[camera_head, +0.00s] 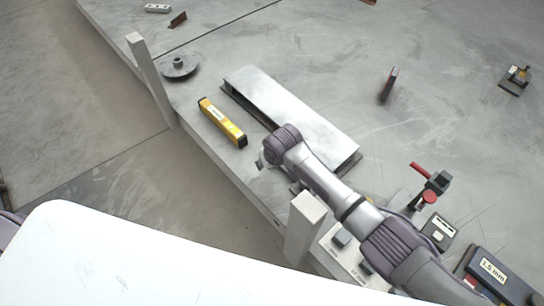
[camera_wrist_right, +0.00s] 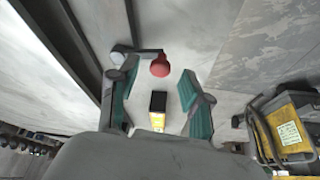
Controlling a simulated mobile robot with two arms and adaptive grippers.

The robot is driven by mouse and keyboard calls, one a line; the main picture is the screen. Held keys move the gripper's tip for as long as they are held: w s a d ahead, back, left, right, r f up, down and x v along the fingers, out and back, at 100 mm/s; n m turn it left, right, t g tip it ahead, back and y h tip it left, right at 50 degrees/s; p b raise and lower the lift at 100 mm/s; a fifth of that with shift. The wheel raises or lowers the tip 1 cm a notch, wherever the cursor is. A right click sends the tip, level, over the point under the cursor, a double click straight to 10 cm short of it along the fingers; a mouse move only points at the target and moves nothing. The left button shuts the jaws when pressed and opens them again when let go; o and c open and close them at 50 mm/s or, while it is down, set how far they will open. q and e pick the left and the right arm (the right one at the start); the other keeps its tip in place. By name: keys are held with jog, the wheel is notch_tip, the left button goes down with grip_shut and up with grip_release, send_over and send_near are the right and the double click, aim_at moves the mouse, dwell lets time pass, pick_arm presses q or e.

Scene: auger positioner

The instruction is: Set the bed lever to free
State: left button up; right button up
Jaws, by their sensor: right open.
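A lever with a red ball knob (camera_wrist_right: 160,66) on a dark arm shows in the wrist view, ahead of and between the fingertips of my right gripper (camera_wrist_right: 157,80). The gripper is open, its two teal-padded fingers apart on either side, and the knob looks clear of both. I cannot tell the lever's marked position, and no label by it is readable. In the head view my right arm reaches over the bench edge beside the grey beam (camera_head: 290,115) and hides this knob. My left gripper is not in view.
A yellow bar with black ends (camera_head: 222,122) lies on the bench left of the beam. Upright posts (camera_head: 151,80) (camera_head: 305,226) stand along the bench edge. A red-handled tool (camera_head: 432,183) and a dark 1.5 mm box (camera_head: 495,274) lie right.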

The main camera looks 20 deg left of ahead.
jog(key=v, duration=1.1)
jog(key=shift+s+r, duration=0.1)
